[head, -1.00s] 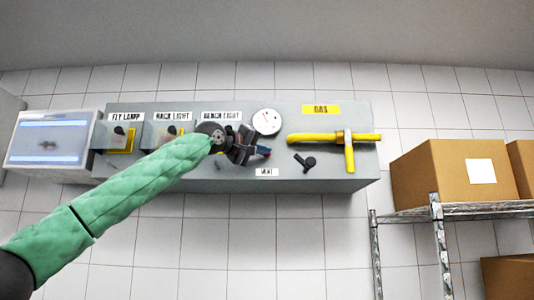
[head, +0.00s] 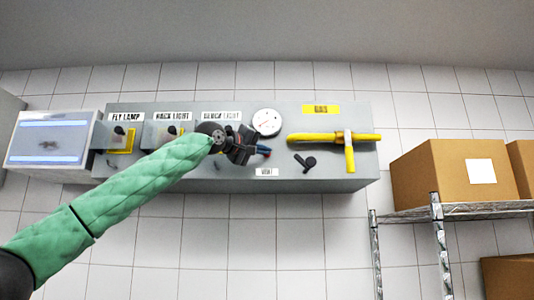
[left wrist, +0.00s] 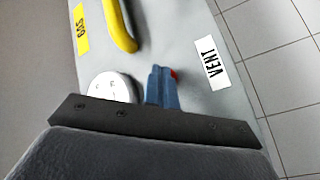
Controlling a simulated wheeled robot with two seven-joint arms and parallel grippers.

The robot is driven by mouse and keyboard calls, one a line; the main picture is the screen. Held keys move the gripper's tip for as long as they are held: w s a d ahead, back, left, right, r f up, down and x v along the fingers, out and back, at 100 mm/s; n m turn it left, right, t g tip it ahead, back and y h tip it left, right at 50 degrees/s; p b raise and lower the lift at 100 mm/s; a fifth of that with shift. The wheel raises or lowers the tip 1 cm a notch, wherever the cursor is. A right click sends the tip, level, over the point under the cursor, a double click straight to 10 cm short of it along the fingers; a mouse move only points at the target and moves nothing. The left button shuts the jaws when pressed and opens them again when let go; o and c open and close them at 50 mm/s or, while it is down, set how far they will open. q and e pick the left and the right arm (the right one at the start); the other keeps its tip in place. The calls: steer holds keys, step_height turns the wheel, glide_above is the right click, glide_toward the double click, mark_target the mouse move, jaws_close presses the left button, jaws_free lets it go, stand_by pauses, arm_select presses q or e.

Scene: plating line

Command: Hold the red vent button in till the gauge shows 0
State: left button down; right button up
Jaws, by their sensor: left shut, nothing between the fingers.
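The red vent button (left wrist: 174,74) shows as a small red patch at the tips of my left gripper's blue fingers in the left wrist view. My left gripper (left wrist: 164,72) is shut and empty, with its tips at the button; I cannot tell whether the button is pressed in. In the head view my left gripper (head: 265,151) reaches the grey panel just above the VENT label (head: 266,172), and its fingers mostly hide the button. The round white gauge (head: 267,122) sits just above the fingers; its reading is too small to tell. It is partly hidden in the left wrist view (left wrist: 110,87). My right gripper is out of view.
A yellow gas pipe with a handle (head: 349,152) and a black knob (head: 305,162) lie right of the gripper on the panel (head: 220,181). Guarded light switches (head: 121,138) are to the left. A metal shelf (head: 437,209) with cardboard boxes (head: 445,180) stands at right.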

arm_select(q)
steer(key=shift+s+b, duration=0.65)
steer(key=shift+s, duration=0.25)
steer(key=s+b, duration=0.3)
steer(key=s, duration=0.2)
stand_by(0.5)
